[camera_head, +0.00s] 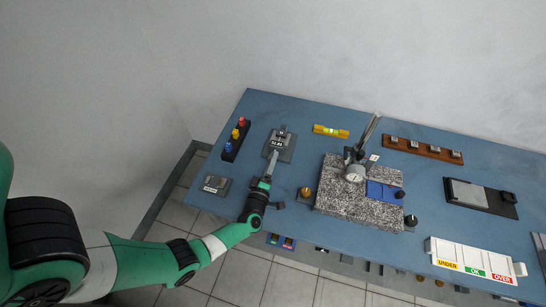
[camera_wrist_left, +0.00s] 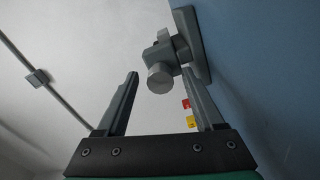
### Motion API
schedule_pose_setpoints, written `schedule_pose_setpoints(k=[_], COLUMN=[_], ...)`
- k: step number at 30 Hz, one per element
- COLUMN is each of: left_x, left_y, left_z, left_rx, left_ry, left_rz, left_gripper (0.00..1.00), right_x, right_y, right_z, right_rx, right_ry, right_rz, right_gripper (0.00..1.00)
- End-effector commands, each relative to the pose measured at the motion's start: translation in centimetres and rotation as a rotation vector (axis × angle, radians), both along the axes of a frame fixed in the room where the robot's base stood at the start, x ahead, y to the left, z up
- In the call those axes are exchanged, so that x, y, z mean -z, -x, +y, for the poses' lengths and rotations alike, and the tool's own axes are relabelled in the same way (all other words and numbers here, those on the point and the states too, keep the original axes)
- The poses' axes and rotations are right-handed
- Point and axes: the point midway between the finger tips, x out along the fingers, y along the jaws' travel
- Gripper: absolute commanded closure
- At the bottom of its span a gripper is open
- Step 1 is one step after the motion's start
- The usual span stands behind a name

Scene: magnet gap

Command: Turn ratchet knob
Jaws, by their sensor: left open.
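A grey device on a dark grey base plate (camera_head: 286,150) stands at the back left of the blue table, with small dark lettering on it. In the left wrist view its grey round knob (camera_wrist_left: 160,77) faces me and shows between the two fingers, near their tips. My left gripper (camera_head: 269,167) is open and reaches over the table to the front of this device. Whether a finger touches the knob I cannot tell. In the head view the arm and gripper partly hide the knob. My right gripper is not in view.
A dark rack with red, yellow and blue pieces (camera_head: 236,138) stands left of the device. A small grey block (camera_head: 216,184) lies in front. A speckled granite plate (camera_head: 340,203) with a dial gauge (camera_head: 355,173) stands to the right. A yellow level (camera_head: 331,131) lies behind.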

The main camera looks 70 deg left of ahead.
Motion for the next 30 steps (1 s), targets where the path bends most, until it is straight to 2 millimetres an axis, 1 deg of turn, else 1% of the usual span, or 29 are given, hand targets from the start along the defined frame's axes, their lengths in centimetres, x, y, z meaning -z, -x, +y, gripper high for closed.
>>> schedule_pose_setpoints(k=[1,6,9,12,16,30], left_x=[-0.4,-0.3,-0.2,-0.2,-0.1,-0.1], left_y=[0.8,3.5,4.8,5.7,6.2,6.2], left_z=[-0.9,-4.2,-5.6,-6.6,-7.0,-7.0], left_rx=[0.004,0.007,0.007,0.004,0.000,0.000], left_ry=[0.001,0.000,0.000,-0.002,-0.001,-0.001], left_rz=[0.003,0.003,0.002,0.001,0.000,0.000], left_gripper=[0.31,0.31,0.31,0.31,0.31,0.31], right_x=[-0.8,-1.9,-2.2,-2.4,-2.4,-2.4], right_y=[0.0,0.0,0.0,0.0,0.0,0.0], right_z=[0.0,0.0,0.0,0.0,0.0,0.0], right_rx=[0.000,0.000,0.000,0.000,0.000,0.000], right_ry=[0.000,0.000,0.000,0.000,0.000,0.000], right_rz=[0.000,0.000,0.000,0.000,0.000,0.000], right_gripper=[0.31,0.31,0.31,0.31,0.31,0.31])
